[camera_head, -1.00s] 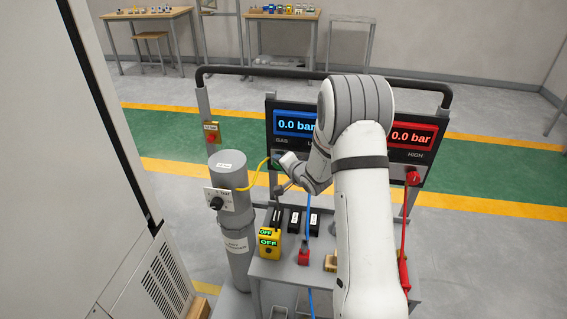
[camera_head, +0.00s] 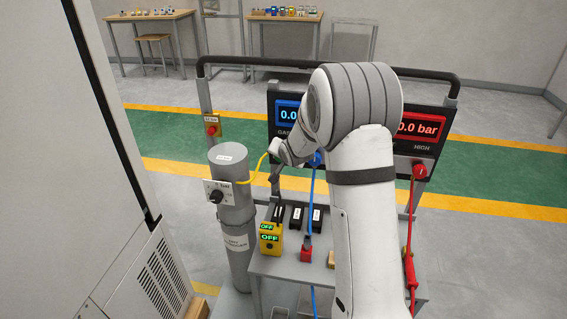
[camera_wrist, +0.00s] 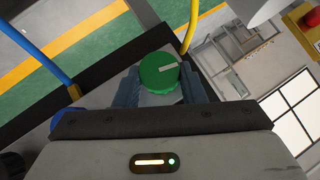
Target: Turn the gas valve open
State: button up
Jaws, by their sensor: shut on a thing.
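The green round valve knob (camera_wrist: 159,73), with a pale pointer line on top, shows in the wrist view between the two grey fingers of my gripper (camera_wrist: 161,86). The fingers are shut on its sides. The pointer line lies nearly sideways, toward the right of that picture. In the head view my gripper (camera_head: 275,181) is at the left part of the panel, under the blue gas display (camera_head: 289,114). My arm hides the knob and much of that display there.
A yellow hose (camera_head: 258,168) runs from the grey cylinder (camera_head: 230,180) to the panel. A blue hose (camera_head: 314,200) hangs beside my arm. The red high display (camera_head: 418,128) reads 0.0 bar. A yellow box (camera_head: 270,239) marked OFF stands on the cart shelf.

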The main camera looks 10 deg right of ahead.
jog(key=shift+w+d+f+h+b, duration=0.15)
jog(key=shift+f+h+b, duration=0.3)
jog(key=shift+b, duration=3.35)
jog(key=b, duration=0.4)
jog(key=shift+a+n+g, duration=0.25)
jog(key=shift+n+g, duration=0.15)
jog(key=shift+b, duration=0.55)
jog(key=shift+a+r+g+h+b, duration=0.15)
jog(key=shift+g+h+b, duration=0.25)
jog(key=shift+b, duration=1.2)
jog(key=o, duration=1)
jog(key=shift+r, duration=0.2)
jog(key=shift+r, duration=0.15)
